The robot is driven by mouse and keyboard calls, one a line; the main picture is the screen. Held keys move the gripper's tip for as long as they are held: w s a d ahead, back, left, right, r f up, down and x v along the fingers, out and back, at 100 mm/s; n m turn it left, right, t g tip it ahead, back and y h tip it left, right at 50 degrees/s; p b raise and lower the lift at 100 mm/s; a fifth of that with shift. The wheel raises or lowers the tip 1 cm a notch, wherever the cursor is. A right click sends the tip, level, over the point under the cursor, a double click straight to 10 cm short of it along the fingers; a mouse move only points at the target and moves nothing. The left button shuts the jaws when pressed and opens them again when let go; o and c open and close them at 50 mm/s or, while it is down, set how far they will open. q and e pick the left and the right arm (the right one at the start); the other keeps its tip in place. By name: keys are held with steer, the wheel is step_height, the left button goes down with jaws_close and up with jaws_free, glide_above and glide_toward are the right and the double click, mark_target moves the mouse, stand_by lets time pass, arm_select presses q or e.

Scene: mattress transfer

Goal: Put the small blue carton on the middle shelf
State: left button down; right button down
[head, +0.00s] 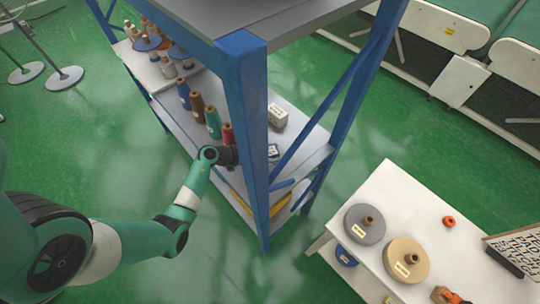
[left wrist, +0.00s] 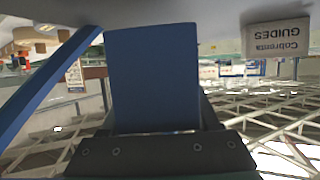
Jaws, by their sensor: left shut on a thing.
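The small blue carton (left wrist: 152,75) fills the middle of the left wrist view, gripped between the dark jaws of my left gripper (left wrist: 155,130). In the head view my left gripper (head: 229,156) reaches in at the middle shelf (head: 290,142); its fingertips are hidden behind the blue corner post. A small blue and white patch (head: 273,151) shows just right of that post, probably the carton's end. The wrist view looks upside down, with the grey shelf surface along its top. I cannot tell whether the carton touches the shelf. My right gripper is not in view.
A white carton (head: 278,117), lettered in the wrist view (left wrist: 277,38), stands farther back on the same shelf. Coloured thread cones (head: 212,121) stand left of the post (head: 252,130). Blue diagonal braces (head: 320,122) cross the shelf's end. A white table (head: 390,190) with spools stands right.

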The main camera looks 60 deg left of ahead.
arm_select(q)
steer(key=shift+f+b, duration=1.2)
steer(key=shift+f, duration=0.75)
steer(key=shift+r, duration=0.15)
steer(key=shift+c, duration=0.6)
jaws_free()
steer(key=shift+s+r+p, duration=0.1)
steer(key=shift+r+p, duration=0.05)
steer(key=shift+p, duration=0.15)
steer(key=p+v, duration=0.4)
steer(key=v, duration=0.6)
steer(key=shift+s+a, duration=0.1)
steer(key=shift+s, duration=0.15)
steer(key=shift+s+r, duration=0.15)
steer(key=shift+s, duration=0.4)
